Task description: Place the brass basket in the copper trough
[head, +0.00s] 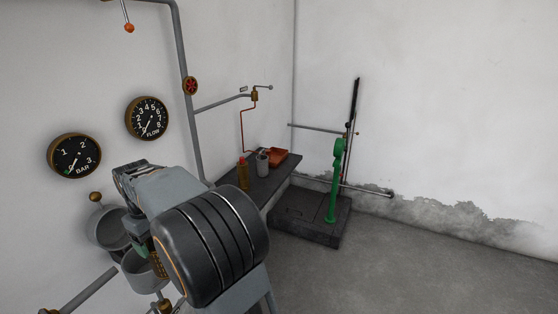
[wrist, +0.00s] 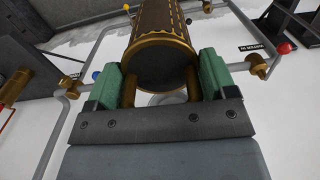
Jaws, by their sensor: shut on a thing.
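The brass basket (wrist: 158,48), a dark cylinder with brass rims and brass dotted edging, is between the two green-padded fingers of my gripper (wrist: 163,78) in the wrist view. The gripper is shut on it. In the head view a small part of the basket (head: 158,267) shows beside my gripper (head: 147,250), at lower left, mostly hidden behind my arm. The copper trough (head: 279,157) is a shallow orange-red tray on the dark bench in the back corner, well to the right of and beyond my gripper. I cannot make out its inside clearly.
Grey wall pots (head: 104,230) are close to my gripper. On the dark bench (head: 268,184) stand a brass bottle with a red top (head: 243,175) and a grey cup (head: 262,163), near the trough. A green hand pump (head: 337,180) stands right of the bench. The floor at right is clear.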

